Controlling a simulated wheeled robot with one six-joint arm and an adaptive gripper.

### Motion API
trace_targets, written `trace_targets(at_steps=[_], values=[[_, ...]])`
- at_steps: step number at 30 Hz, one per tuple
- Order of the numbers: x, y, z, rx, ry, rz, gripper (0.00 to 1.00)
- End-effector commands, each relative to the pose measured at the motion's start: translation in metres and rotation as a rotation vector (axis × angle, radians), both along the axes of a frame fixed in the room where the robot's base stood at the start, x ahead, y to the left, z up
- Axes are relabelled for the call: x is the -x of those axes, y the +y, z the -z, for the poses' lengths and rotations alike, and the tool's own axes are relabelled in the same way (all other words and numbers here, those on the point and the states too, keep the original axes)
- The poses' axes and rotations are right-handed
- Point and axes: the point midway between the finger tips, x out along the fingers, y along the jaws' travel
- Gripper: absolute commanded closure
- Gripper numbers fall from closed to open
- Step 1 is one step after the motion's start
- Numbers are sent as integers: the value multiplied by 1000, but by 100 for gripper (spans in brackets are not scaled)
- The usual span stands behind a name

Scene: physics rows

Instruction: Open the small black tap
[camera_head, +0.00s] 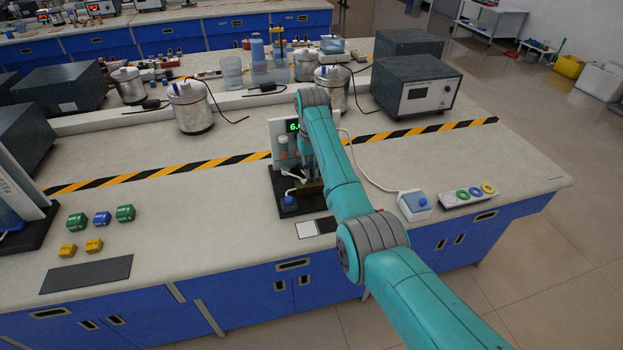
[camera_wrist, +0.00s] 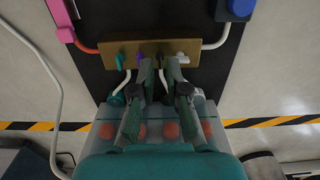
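In the wrist view a brass-brown block (camera_wrist: 112,51) carries a row of small taps: a teal one (camera_wrist: 119,62), a purple one (camera_wrist: 138,58) and a white one (camera_wrist: 182,58). A small dark piece (camera_wrist: 159,60) between the purple and white ones looks like the black tap; it is partly hidden and its turn position cannot be told. My gripper (camera_wrist: 160,66) is open, its fingertips apart at the block's near edge, one on each side of the dark piece. Contact cannot be told. In the head view my arm hides the gripper and most of the block (camera_head: 309,188).
Pale tubes run from the block, and a row of vessels with reddish contents (camera_wrist: 170,130) lies below the fingers. A blue knob (camera_wrist: 240,8) and pink part (camera_wrist: 64,33) flank the block.

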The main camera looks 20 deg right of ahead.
Motion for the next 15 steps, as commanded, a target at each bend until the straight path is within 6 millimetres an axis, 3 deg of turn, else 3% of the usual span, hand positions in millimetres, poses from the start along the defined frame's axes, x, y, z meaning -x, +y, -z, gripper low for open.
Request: trace_targets(at_steps=[15], values=[[0, 0, 9, 0, 0, 0, 86]])
